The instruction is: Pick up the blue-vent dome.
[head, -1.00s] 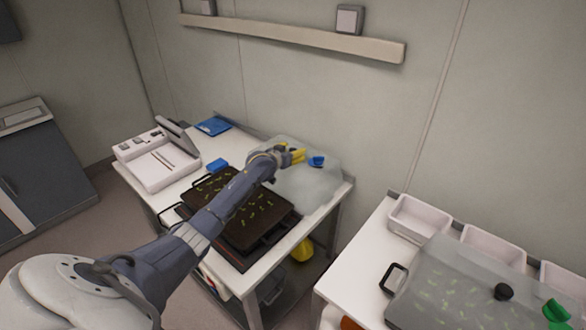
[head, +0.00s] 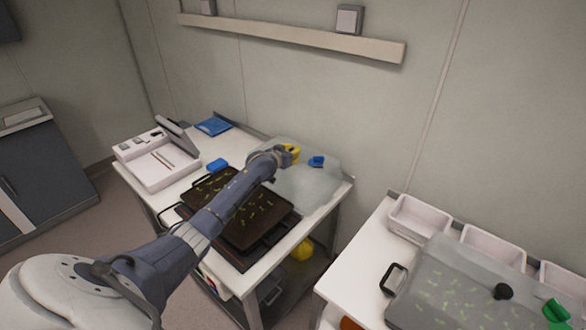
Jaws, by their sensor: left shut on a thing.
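The blue-vent dome (head: 318,186) is a clear, greyish cover at the back right of the left table. Its blue vent (head: 316,162) shows just right of my left gripper. My left gripper (head: 293,154) has yellow fingers and is at the top of the dome, shut on it. The exact part gripped is hidden behind the fingers and wrist. I cannot tell whether the dome is clear of the table. My right gripper is not in view.
A dark tray of seedlings (head: 228,203) lies beneath my left forearm. A white device (head: 150,165) and blue items (head: 213,126) are further left. On the right table, another clear dome (head: 440,285) has a black knob and green vent, with white bins (head: 421,216) behind.

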